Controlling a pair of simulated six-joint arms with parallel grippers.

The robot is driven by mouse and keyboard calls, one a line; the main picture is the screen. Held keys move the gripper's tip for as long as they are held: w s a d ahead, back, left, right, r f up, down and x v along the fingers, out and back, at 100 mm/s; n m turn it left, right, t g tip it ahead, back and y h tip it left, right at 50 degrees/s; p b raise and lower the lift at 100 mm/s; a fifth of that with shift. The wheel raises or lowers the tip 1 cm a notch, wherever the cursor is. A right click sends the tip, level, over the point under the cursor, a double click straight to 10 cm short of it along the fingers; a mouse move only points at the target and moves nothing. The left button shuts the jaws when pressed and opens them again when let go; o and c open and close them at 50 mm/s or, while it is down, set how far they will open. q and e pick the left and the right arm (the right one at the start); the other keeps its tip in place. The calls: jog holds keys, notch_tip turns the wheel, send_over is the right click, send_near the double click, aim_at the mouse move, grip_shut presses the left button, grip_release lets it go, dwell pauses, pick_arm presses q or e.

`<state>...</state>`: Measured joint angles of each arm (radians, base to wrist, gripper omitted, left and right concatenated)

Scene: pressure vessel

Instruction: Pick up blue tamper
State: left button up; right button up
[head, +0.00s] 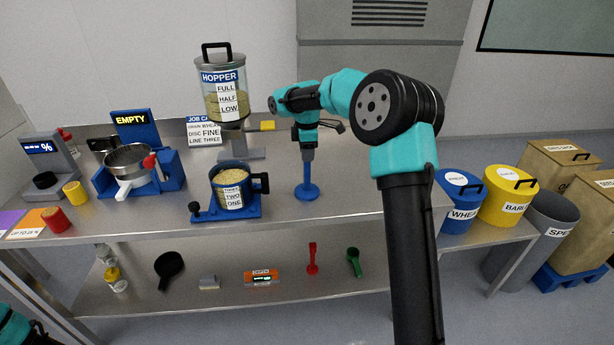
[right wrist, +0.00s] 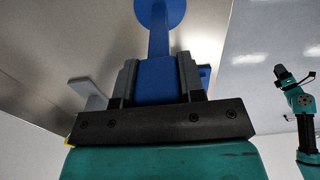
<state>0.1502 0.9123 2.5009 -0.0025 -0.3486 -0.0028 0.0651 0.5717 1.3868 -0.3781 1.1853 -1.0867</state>
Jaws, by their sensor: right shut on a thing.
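The blue tamper (head: 307,190) is upright on or just over the bench top, right of the blue-based cup of grain; I cannot tell whether its round foot touches the bench. My right gripper (head: 308,152) comes down from above and is shut on the tamper's upper part, which hides between the fingers. In the right wrist view the blue handle (right wrist: 157,78) sits between both grey fingers (right wrist: 157,80), with the shaft and round foot beyond. Only a teal part of my left arm shows at the head view's lower left corner; its gripper is out of sight.
The grain cup (head: 233,188) stands close left of the tamper. The hopper (head: 222,90) on its stand is behind it. A blue unit with a metal pan (head: 128,160) is farther left. Bench room right of the tamper is clear.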

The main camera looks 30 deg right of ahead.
jog(key=shift+r, duration=0.15)
grip_shut()
jog(key=shift+r, duration=1.65)
jog(key=s+a+r, duration=0.1)
jog(key=s+a, duration=0.7)
jog(key=s, duration=0.5)
jog(key=shift+s+a+r, duration=0.2)
jog(key=shift+s, duration=0.1)
jog(key=s+d+r+m, duration=0.1)
jog(key=d+r+m, duration=0.2)
jog(key=d, duration=0.9)
jog(key=s+d+r+m, duration=0.1)
jog(key=d+r+m, duration=0.3)
jog(key=d, duration=0.9)
notch_tip(320, 180, up, 3)
jog(key=shift+s+r, duration=0.15)
jog(key=shift+s, duration=0.15)
